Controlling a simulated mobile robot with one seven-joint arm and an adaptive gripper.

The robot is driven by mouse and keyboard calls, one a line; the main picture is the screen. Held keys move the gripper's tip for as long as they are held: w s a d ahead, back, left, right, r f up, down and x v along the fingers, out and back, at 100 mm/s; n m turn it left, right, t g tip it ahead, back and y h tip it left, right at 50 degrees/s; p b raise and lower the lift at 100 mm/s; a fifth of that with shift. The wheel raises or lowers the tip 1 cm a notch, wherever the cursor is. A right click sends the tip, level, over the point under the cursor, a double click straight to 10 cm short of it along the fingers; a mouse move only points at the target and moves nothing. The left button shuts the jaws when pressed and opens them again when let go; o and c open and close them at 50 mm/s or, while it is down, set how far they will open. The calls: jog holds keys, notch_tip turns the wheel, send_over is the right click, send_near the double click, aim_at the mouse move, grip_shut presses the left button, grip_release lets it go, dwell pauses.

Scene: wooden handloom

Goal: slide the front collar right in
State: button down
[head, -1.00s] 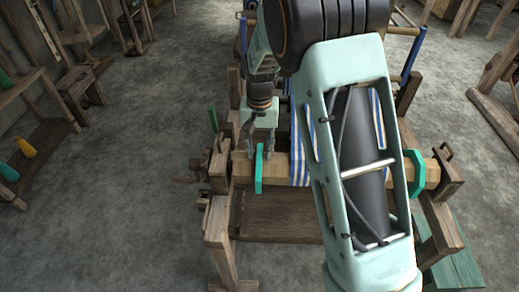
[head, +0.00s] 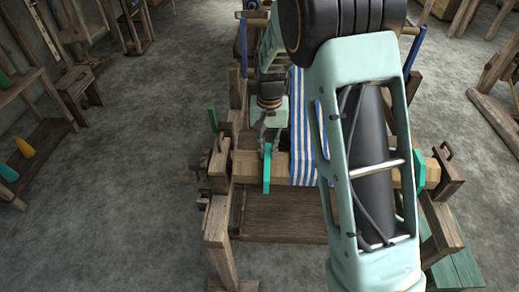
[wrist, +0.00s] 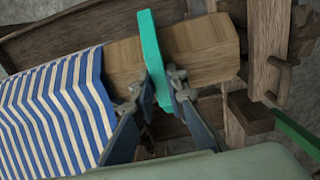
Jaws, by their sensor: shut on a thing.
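A teal collar (head: 267,172) stands around the square wooden front beam (head: 247,164), near its left end. In the wrist view, the collar (wrist: 150,52) crosses the beam (wrist: 205,45) with my gripper (wrist: 157,94) shut on it, one finger on each side. In the head view my gripper (head: 266,133) reaches down to this collar from behind the beam. Striped blue and white cloth (head: 303,165) lies over the beam to the right of the collar, with a short bare stretch between. A second teal collar (head: 420,170) sits near the beam's right end, partly behind my arm.
The loom's wooden side post (head: 219,165) stands just left of the beam end; a green rod (head: 212,118) rises beside it. The floor at left is open.

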aim_at(284, 158)
jog(key=d, duration=0.5)
jog(key=shift+s, duration=0.1)
jog(key=c, duration=1.9)
grip_release()
jog(key=shift+d, duration=0.15)
jog(key=shift+c, duration=0.2)
jog(key=shift+r, duration=0.6)
notch_tip(284, 158, up, 11)
jog(key=shift+f, duration=0.1)
